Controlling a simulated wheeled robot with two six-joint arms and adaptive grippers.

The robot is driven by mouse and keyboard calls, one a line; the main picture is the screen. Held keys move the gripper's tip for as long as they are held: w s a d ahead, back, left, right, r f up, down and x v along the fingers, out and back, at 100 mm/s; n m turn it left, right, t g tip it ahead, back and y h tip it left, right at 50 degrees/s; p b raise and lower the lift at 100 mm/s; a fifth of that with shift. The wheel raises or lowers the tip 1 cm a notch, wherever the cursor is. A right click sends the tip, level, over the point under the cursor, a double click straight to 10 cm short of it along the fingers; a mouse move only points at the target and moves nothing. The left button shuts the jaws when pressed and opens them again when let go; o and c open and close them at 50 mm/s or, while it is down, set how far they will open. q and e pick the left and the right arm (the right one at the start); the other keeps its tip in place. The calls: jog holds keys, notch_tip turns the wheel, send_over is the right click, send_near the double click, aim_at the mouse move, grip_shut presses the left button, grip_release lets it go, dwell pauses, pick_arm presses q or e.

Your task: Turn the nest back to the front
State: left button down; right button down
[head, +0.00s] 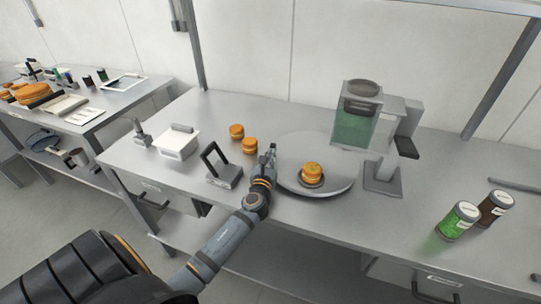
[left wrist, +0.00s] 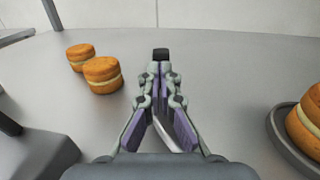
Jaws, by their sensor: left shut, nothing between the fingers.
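A round grey turntable (head: 318,146) sits on the steel bench. Near its front edge is the nest (head: 303,184), a small dark dish holding an orange filled round (head: 312,170). In the left wrist view the nest (left wrist: 283,137) and its round (left wrist: 309,124) are cut by the right edge. My left gripper (head: 270,152) is at the turntable's left edge, apart from the nest. It also shows in the left wrist view (left wrist: 160,62), with its fingers shut and empty. I cannot tell whether it touches the turntable. My right gripper is not in view.
Two filled rounds (head: 237,131) (head: 250,146) stand left of the gripper. A black-handled tool (head: 224,175) and a white container (head: 178,144) lie further left. A dispenser with a green tank (head: 355,125) stands behind right. Green (head: 459,219) and brown (head: 494,207) jars stand at right.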

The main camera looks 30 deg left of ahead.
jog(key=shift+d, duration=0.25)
pick_arm(q)
jog(key=shift+w+a+r+m+h, duration=0.15)
jog(key=shift+w+m+h, duration=0.15)
jog(key=shift+h, duration=0.1)
jog(key=shift+w+a+m+t+h+p, duration=0.3)
jog(key=shift+w+a+h, duration=0.2)
jog(key=shift+w+a, duration=0.3)
jog(key=shift+d, duration=0.2)
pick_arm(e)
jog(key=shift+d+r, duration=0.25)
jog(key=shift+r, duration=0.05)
